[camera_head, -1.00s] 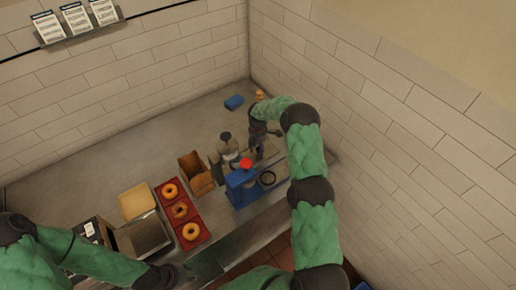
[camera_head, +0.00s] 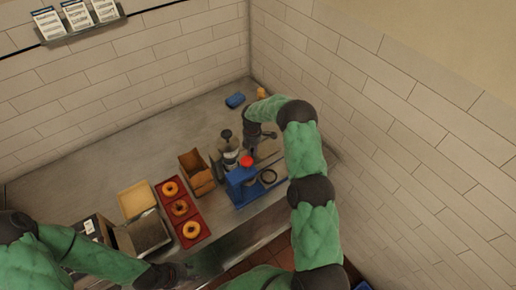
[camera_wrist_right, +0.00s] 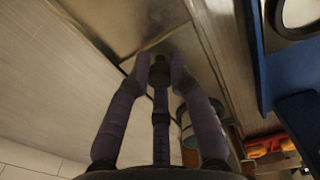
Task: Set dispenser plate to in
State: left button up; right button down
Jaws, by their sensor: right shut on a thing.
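A blue dispenser (camera_head: 240,190) with a red knob (camera_head: 247,161) stands near the front edge of the counter. A flat part with a dark ring (camera_head: 268,177) is at its right side. I cannot tell for sure which part is the dispenser plate. My right gripper (camera_head: 252,148) is just behind the dispenser, pointing down. In the right wrist view, its fingers (camera_wrist_right: 159,68) are shut on a small dark thing (camera_wrist_right: 159,76), mostly hidden. The blue body (camera_wrist_right: 259,65) and ring (camera_wrist_right: 297,14) show at right. My left gripper (camera_head: 188,270) is low at the front; its jaws are unclear.
A red tray (camera_head: 195,217) with bagels, a cardboard box (camera_head: 196,174) and a grinder-like device (camera_head: 229,150) stand left of the dispenser. A blue block (camera_head: 235,100) and a small orange-topped thing (camera_head: 261,93) lie behind. A tiled wall (camera_head: 400,150) rises at right. The back-left counter is clear.

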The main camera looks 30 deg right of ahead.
jog(key=shift+s+a+f, duration=0.1)
jog(key=shift+a, duration=0.15)
jog(key=c, duration=1.4)
grip_release()
jog(key=shift+o, duration=1.4)
jog(key=shift+a, duration=0.1)
jog(key=shift+r, duration=0.45)
notch_tip(320, 180, up, 11)
jog(key=shift+r, duration=0.15)
